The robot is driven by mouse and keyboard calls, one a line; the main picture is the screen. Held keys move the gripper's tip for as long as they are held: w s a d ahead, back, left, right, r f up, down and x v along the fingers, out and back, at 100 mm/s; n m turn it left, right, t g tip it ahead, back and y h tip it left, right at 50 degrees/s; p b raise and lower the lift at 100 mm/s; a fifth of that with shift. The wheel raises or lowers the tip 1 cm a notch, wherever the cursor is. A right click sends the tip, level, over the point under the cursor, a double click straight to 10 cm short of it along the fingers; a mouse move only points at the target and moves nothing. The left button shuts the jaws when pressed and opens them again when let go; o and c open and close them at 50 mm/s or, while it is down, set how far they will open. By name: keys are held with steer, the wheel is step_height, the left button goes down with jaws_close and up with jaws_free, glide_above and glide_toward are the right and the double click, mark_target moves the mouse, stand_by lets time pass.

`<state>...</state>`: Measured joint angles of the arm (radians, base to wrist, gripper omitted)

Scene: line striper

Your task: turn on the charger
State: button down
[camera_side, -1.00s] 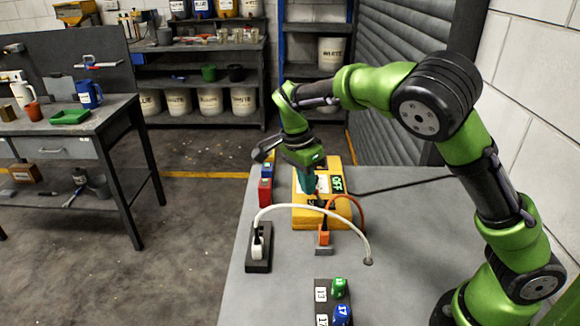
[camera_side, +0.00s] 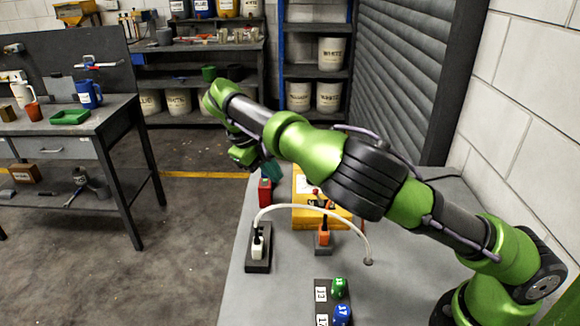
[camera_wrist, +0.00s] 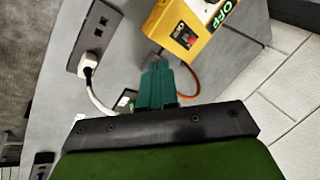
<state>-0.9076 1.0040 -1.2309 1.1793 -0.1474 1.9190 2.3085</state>
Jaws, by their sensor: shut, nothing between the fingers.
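The yellow charger (camera_side: 303,213) sits on the grey table, with my arm covering much of it in the side view. In the wrist view the charger (camera_wrist: 168,22) shows the green letters OFF (camera_wrist: 221,16) and a red switch (camera_wrist: 183,34) on a dark panel. My gripper (camera_side: 271,170) has teal fingers, closed together and empty. It is at the charger's left, by the red block (camera_side: 265,191). In the wrist view my gripper (camera_wrist: 156,68) points toward the charger, just below its edge, apart from the switch in the picture.
A white plug (camera_side: 257,246) sits in a dark socket strip (camera_side: 258,266), with its white cable arching across the table. An orange plug (camera_side: 323,233) stands in front of the charger.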

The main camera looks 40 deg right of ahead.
mark_target(318, 197)
steer(key=d+f, duration=0.2)
steer(key=f, duration=0.1)
steer(key=s+d+f, duration=0.1)
steer(key=d+f, duration=0.4)
steer(key=shift+s+d+f, duration=0.1)
steer(key=shift+s+f, duration=0.2)
steer(key=shift+s, duration=0.1)
steer(key=shift+s+d+r, duration=0.1)
steer(key=shift+d, duration=0.35)
